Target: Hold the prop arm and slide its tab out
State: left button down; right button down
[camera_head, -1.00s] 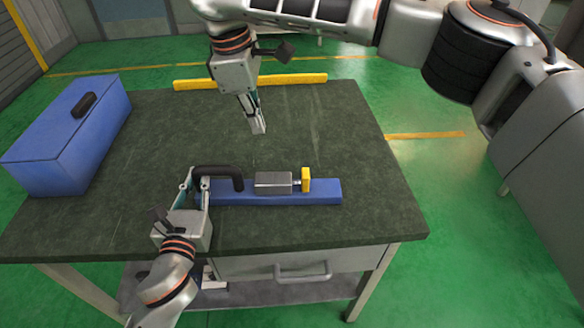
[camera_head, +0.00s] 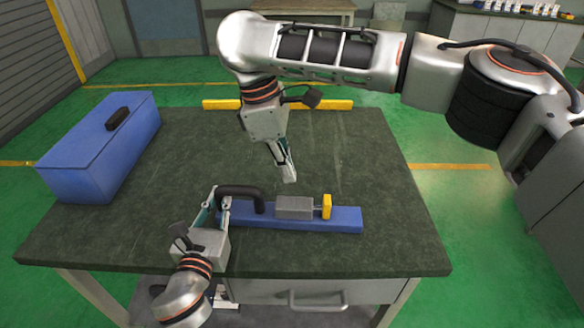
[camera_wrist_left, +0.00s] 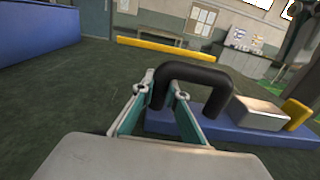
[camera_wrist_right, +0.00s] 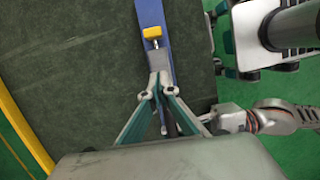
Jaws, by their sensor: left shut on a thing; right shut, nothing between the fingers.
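The prop arm is a long blue bar (camera_head: 345,218) lying on the dark table. It carries a black arched handle (camera_head: 240,191), a grey block (camera_head: 295,207) and a yellow tab (camera_head: 327,206) at the block's right end. My left gripper (camera_head: 223,200) is shut on the handle's left leg; the left wrist view shows its fingers on either side of that black handle (camera_wrist_left: 195,73). My right gripper (camera_head: 289,179) is shut and empty, pointing down just behind the grey block. In the right wrist view the yellow tab (camera_wrist_right: 152,32) lies ahead of its fingertips.
A blue box (camera_head: 100,150) with a black handle stands at the table's left. A yellow strip (camera_head: 277,104) runs along the far edge. The dark table (camera_head: 380,180) is bare right of the right gripper. A drawer handle (camera_head: 317,301) sticks out below the front edge.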

aim_at(324, 199)
jog(key=x, duration=0.7)
jog(key=d, duration=0.3)
jog(key=shift+s+d, duration=0.1)
jog(key=shift+d, duration=0.4)
pick_arm(q)
jog(key=shift+a, duration=0.1)
pick_arm(e)
jog(key=shift+s+d, duration=0.2)
jog(key=shift+d, duration=2.95)
jog(key=a, duration=0.4)
jog(key=shift+w+a+r, duration=0.15)
jog(key=shift+a+r, duration=0.15)
jog(key=v, duration=0.9)
jog(key=shift+r, duration=0.2)
